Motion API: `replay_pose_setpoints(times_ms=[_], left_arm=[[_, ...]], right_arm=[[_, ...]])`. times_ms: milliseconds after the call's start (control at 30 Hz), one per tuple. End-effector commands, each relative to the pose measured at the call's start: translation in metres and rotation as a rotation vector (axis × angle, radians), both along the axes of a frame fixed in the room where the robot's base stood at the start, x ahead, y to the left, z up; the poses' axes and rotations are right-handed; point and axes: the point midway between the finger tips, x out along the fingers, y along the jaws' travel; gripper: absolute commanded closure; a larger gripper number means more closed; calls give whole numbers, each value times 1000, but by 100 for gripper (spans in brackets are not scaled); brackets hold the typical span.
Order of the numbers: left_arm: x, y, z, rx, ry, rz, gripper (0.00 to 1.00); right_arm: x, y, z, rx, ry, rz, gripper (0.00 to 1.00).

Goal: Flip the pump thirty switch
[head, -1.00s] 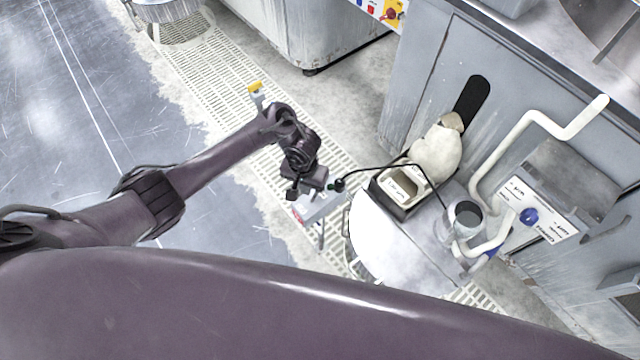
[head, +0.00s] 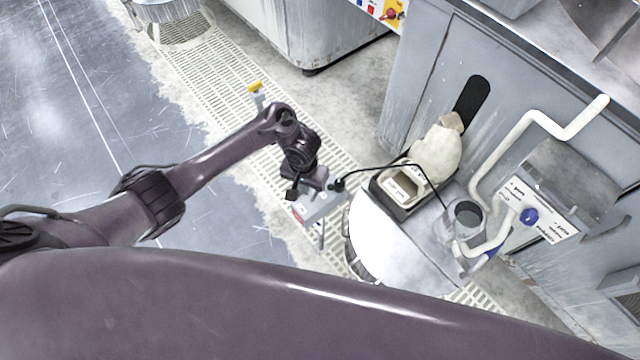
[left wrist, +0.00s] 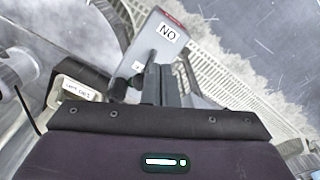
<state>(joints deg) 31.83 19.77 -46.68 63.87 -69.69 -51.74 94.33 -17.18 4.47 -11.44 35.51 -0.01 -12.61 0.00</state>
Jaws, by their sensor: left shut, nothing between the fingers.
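A grey switch box (head: 322,207) with red trim stands beside the round white-topped tank, over the floor grating. In the left wrist view the box (left wrist: 140,48) carries a white label reading "ON", seen upside down. My left gripper (head: 292,194) is shut and empty, at the box in the head view. In the left wrist view its fingertips (left wrist: 153,56) overlap the box face just below the label; I cannot tell whether they touch. The switch lever itself is not clear, perhaps hidden by the fingers. The pump (head: 404,183), with a white label, sits on the tank. My right gripper is not in view.
A black cable (head: 385,166) runs from a plug (head: 338,185) at the box across the pump. The round tank top (head: 390,240) and white pipes (head: 505,135) lie to the right. A yellow-topped post (head: 255,88) stands behind my arm. Open floor lies left.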

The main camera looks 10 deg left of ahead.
Motion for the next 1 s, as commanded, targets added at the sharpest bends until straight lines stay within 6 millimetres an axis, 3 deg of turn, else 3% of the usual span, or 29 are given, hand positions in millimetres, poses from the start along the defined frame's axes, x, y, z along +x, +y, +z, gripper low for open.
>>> replay_pose_setpoints(times_ms=[1000], left_arm=[[0, 0, -12, 0, 1, -1, 100]], right_arm=[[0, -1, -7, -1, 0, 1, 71]])
